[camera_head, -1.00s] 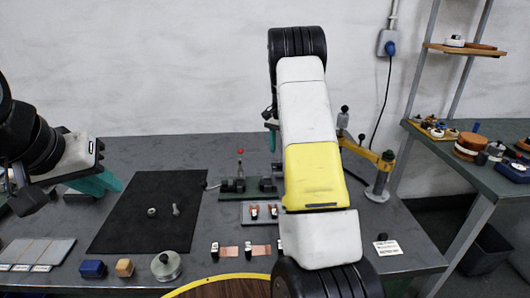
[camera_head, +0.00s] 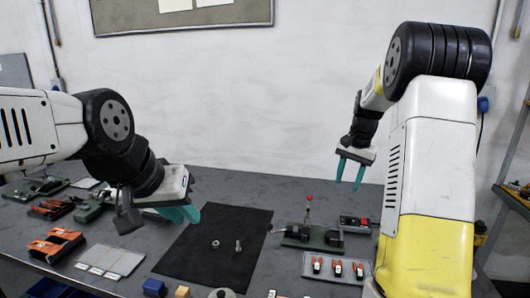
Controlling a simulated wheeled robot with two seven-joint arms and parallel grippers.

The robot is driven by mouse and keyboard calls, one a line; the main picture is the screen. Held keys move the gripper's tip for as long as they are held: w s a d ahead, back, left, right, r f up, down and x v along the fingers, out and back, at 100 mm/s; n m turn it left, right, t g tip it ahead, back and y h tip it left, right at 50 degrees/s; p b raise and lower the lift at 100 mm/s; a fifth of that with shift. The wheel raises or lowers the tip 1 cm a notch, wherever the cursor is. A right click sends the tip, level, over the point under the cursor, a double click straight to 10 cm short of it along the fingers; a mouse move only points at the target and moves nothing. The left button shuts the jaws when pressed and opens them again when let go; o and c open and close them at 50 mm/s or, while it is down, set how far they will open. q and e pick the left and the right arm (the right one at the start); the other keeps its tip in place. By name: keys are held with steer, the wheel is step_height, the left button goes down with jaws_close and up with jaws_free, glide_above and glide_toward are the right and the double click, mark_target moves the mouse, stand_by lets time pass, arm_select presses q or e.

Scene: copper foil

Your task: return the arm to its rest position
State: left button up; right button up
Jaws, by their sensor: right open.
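My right arm (camera_head: 430,160) rises on the right side of the head view, with its upper part bent over. My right gripper (camera_head: 351,183) hangs in front of the wall above the back of the table, with its two teal fingers apart and nothing between them. My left arm (camera_head: 40,128) comes in from the left. My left gripper (camera_head: 183,215) is over the table beside the left edge of the black mat (camera_head: 195,262). Its teal fingers overlap in this view, so the gap between them cannot be judged.
A bolt (camera_head: 238,247) and a nut (camera_head: 215,244) lie on the mat. A grey tray (camera_head: 345,276) holds small red-orange clips. Orange holders (camera_head: 55,246) and a panel (camera_head: 110,262) lie at left.

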steer(key=s+a+r+n+t+y, duration=0.1)
steer(key=s+a+r+n+t, duration=0.15)
steer(key=s+a+r, duration=0.5)
steer(key=s+a+n+t, duration=0.1)
steer(key=s+a+n, duration=0.1)
steer(key=s, duration=0.9)
steer(key=s+a+r+n+t, duration=0.1)
steer(key=s+a+n, duration=0.2)
steer(key=s, duration=0.7)
steer(key=shift+s+a+n, duration=0.35)
steer(key=shift+a, duration=0.25)
